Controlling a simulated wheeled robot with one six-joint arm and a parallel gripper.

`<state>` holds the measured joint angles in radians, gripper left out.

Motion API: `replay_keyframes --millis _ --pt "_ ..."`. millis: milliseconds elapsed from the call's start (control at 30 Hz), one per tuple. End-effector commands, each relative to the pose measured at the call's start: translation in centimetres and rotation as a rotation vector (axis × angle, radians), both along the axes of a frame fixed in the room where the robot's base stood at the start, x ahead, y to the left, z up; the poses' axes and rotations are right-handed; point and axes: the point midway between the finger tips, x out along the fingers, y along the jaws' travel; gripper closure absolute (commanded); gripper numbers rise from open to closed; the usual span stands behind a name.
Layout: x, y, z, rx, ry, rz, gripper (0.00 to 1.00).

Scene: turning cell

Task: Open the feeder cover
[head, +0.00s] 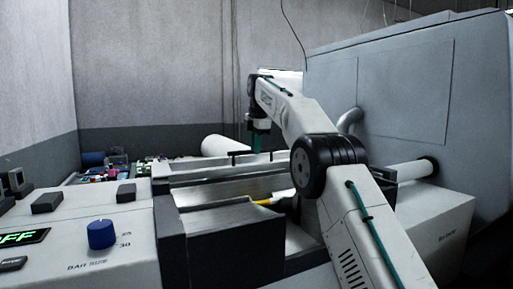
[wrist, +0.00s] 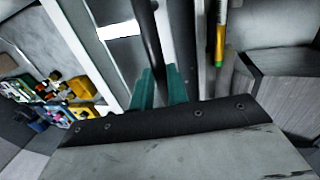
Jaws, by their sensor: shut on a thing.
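The feeder (head: 213,225) is a long grey and dark box in the middle of the head view. Its cover (head: 205,173) appears as a long panel along the back, with a dark handle bar (head: 240,154) on its top edge. I cannot tell how far the cover is raised. My gripper (head: 258,143) points down at this bar. In the wrist view its teal fingers (wrist: 162,84) are shut on the dark handle bar (wrist: 148,38), which runs away between them. The fingertips are partly hidden by the gripper body.
A yellow, green-tipped rod (wrist: 221,38) lies beside the bar; its yellow part shows in the head view (head: 263,202). A control panel with a blue knob (head: 101,234) stands at left. A large grey machine (head: 410,110) fills the right. Small coloured items (head: 112,168) sit behind.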

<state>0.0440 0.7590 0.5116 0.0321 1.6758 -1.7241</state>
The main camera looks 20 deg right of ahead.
Motion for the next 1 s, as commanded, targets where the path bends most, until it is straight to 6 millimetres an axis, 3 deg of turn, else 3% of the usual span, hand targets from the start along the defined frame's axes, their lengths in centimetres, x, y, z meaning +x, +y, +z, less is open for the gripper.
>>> replay_keyframes --millis 267,300,367,400,767,1000 --pt "0.0 0.0 0.2 -0.001 -0.004 0.000 1.00" --pt "0.0 0.0 0.2 -0.001 -0.004 0.000 0.81" --pt "0.0 0.0 0.2 -0.001 -0.004 0.000 0.65" --pt "0.0 0.0 0.2 -0.001 -0.003 0.000 0.62" --pt "-0.2 0.0 0.1 -0.001 0.000 0.000 0.62" --pt "-2.2 -0.2 0.4 0.000 0.000 0.001 0.62"
